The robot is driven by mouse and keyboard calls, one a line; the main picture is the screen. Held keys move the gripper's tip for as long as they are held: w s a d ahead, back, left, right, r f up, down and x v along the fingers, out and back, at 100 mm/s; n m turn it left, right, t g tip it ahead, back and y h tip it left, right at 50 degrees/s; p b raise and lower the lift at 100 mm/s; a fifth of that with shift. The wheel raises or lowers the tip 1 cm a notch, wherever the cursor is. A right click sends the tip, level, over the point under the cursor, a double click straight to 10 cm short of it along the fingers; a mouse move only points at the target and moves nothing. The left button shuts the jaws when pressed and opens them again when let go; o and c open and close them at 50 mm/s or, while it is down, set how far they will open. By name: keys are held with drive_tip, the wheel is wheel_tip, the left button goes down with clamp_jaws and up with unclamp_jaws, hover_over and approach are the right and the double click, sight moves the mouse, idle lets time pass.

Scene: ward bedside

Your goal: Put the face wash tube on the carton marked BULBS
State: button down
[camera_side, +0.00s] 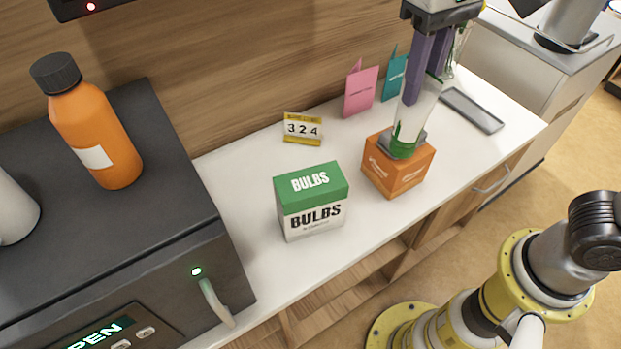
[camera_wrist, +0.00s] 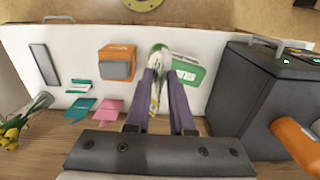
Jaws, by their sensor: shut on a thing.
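The face wash tube (camera_side: 411,112) is white with a green end, held upright with the green end down. My gripper (camera_side: 424,85) is shut on its upper part with purple fingers. In the side view the tube overlaps the orange carton; whether it touches is hard to tell. In the wrist view the tube (camera_wrist: 158,62) shows between my fingertips (camera_wrist: 160,82), between the orange carton and the BULBS carton. The BULBS carton (camera_side: 311,200) is white with a green top and stands on the white counter. It also shows in the wrist view (camera_wrist: 190,75), partly hidden by a finger; its top looks bare.
An orange carton (camera_side: 398,176) with a grey item (camera_side: 415,141) on top stands right of the BULBS carton. Behind are a 324 block (camera_side: 303,129) and pink (camera_side: 361,91) and teal cards. A dark appliance (camera_side: 160,235) bearing an orange bottle (camera_side: 95,135) stands left.

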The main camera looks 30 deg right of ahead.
drive_tip(key=shift+s+a, duration=0.2)
drive_tip(key=shift+a, duration=0.2)
drive_tip(key=shift+w+a+f, duration=0.2)
drive_tip(key=shift+a, duration=0.1)
drive_tip(key=w+a+f, duration=0.7)
drive_tip(key=w+f, duration=0.4)
drive_tip(key=f, duration=0.1)
drive_tip(key=shift+a+f, duration=0.2)
drive_tip(key=shift+f, duration=0.3)
drive_tip(key=c, duration=0.8)
unclamp_jaws()
drive_tip(key=shift+o, duration=0.2)
